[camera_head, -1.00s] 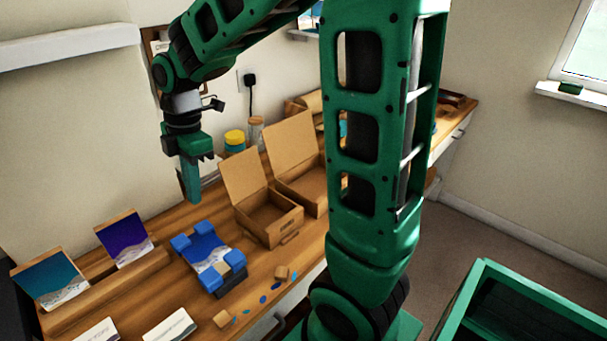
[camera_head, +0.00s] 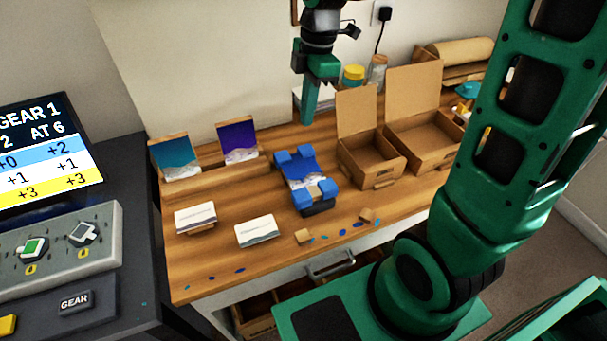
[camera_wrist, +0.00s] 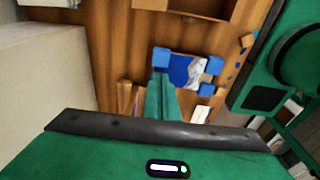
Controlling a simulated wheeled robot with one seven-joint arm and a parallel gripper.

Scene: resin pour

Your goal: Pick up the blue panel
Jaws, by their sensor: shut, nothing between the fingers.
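The blue panel (camera_head: 301,174), with a white wave pattern at its near end, lies in a holder with blue corner blocks (camera_head: 327,187) on the wooden bench. In the wrist view the panel (camera_wrist: 180,70) shows beyond my fingers, partly beside the fingertips. My gripper (camera_head: 308,121) points down above the back of the bench, behind and above the panel and apart from it. Its green fingers (camera_wrist: 161,80) are together, with nothing held.
Teal (camera_head: 175,158) and purple (camera_head: 238,140) panels stand on a wooden rack at the left. Two open cardboard boxes (camera_head: 368,161) (camera_head: 425,139) stand right of the holder. White cards (camera_head: 195,217) lie in front. A dark console (camera_head: 60,245) is at far left.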

